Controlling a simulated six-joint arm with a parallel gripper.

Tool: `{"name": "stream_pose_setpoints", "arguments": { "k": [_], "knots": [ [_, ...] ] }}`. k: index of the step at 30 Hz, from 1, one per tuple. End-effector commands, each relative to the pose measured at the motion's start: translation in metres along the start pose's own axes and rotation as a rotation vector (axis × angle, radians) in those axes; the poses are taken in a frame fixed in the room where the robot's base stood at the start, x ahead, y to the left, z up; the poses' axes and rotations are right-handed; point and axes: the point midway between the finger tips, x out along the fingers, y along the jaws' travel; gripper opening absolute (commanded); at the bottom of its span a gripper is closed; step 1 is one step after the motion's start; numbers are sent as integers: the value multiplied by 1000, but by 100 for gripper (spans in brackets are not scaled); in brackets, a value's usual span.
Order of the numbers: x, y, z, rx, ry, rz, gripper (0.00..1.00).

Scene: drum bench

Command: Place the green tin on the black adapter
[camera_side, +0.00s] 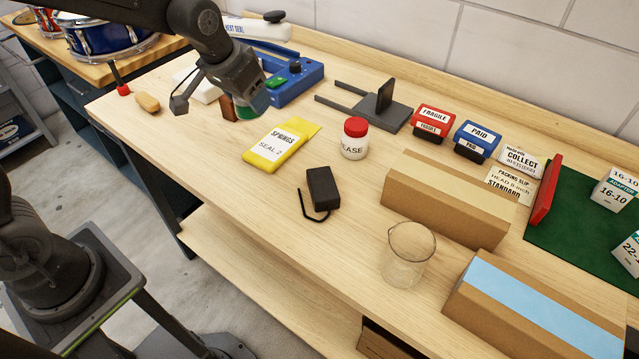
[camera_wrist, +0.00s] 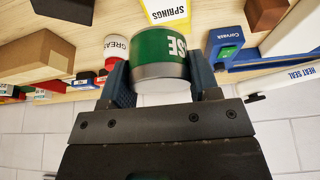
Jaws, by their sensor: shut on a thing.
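My gripper (camera_side: 243,103) is at the upper left in the side view, above the bench. It is shut on the green tin (camera_side: 256,103), which is mostly hidden behind it there. In the wrist view the green tin (camera_wrist: 160,62) with white lettering sits between the two fingers of my gripper (camera_wrist: 160,85). The black adapter (camera_side: 323,189) lies on the bench near the middle, with a short black cable bent at its front. The tin is apart from the adapter, up and to its left in the side view. A dark block at the top of the wrist view (camera_wrist: 65,10) looks like the adapter.
A glass beaker (camera_side: 408,256) and cardboard boxes (camera_side: 447,203) are to the right. A blue heat sealer (camera_side: 290,80) is behind my gripper. Bare wood surrounds the adapter's front.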

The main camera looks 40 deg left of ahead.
Motion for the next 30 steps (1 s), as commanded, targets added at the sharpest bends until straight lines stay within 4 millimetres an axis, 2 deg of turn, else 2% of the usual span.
{"name": "stream_pose_setpoints", "arguments": {
  "k": [1,3,8,21,25,30],
  "knots": [
    [-1,15,-1,44,1,19,31],
    [-2,27,-1,85,3,36,31],
    [1,48,0,126,3,52,31],
    [55,136,12,127,2,52,31],
    [64,150,14,124,3,51,31],
    [73,155,17,121,3,50,31]
  ]
}}
